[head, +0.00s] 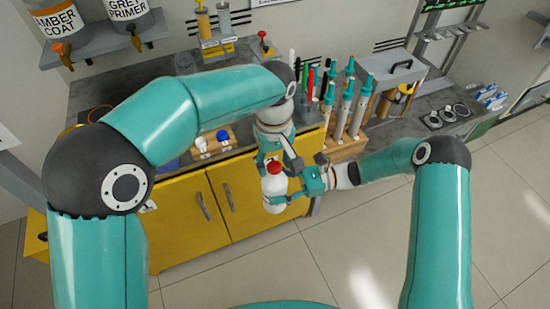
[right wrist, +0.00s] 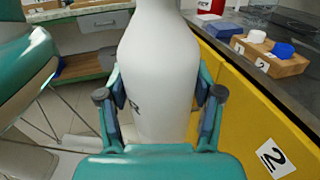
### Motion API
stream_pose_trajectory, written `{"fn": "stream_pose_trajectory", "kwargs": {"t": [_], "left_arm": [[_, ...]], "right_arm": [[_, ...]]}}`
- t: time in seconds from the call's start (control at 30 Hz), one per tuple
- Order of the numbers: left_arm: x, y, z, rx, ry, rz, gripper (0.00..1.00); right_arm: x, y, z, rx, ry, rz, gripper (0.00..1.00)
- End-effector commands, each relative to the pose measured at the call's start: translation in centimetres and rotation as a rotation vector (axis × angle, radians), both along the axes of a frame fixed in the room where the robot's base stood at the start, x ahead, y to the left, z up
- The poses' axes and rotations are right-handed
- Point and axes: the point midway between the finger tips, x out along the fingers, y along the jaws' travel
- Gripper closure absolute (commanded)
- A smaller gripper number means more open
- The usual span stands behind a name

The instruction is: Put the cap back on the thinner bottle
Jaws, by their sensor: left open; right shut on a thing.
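A white bottle (head: 273,189) is held roughly upright in front of the yellow cabinet, with a red cap (head: 274,167) at its top. I cannot tell whether the cap is seated. My right gripper (head: 277,199) is shut on the bottle's body from the right. The right wrist view shows the white bottle (right wrist: 158,80) between the fingers, its top out of frame. My left gripper (head: 274,160) is open, pointing down just above and around the red cap. A white cap (head: 201,144) and a blue cap (head: 222,135) sit on a wooden block (head: 213,148), numbered in the wrist view.
The yellow cabinet (head: 244,205) and its grey worktop lie close behind the bottle. A rack of several teal-topped tubes (head: 346,107) stands on the worktop to the right. Paint dispensers hang at upper left. Floor in front is clear.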

Motion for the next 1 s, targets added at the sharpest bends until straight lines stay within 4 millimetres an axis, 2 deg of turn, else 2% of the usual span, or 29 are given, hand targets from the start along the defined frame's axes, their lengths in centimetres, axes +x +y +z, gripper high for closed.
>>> {"fn": "stream_pose_trajectory", "kwargs": {"t": [0.03, 0.3, 0.37, 0.53, 0.67, 1.0], "left_arm": [[0.0, 0.0, 0.01, 0.0, 0.0, 0.0, 0.47], [0.01, -0.02, 0.03, 0.0, 0.0, 0.0, 0.92], [0.01, -0.02, 0.03, 0.0, 0.0, 0.0, 1.0], [0.01, -0.03, 0.04, -0.001, 0.0, -0.023, 1.0], [0.01, -0.04, 0.03, -0.002, -0.001, -0.163, 1.0], [0.02, -0.04, -0.02, -0.004, -0.003, -0.901, 1.0]], "right_arm": [[0.01, 0.0, 0.05, 0.001, 0.0, 0.0, 1.0], [0.01, 0.0, 0.05, 0.001, 0.0, 0.0, 1.0], [0.01, 0.0, 0.05, 0.001, -0.001, 0.0, 1.0], [0.0, 0.01, 0.05, 0.001, -0.001, 0.0, 1.0], [0.0, 0.01, 0.05, 0.001, 0.0, 0.0, 1.0], [-0.01, 0.01, 0.05, 0.001, -0.001, 0.001, 1.0]]}}
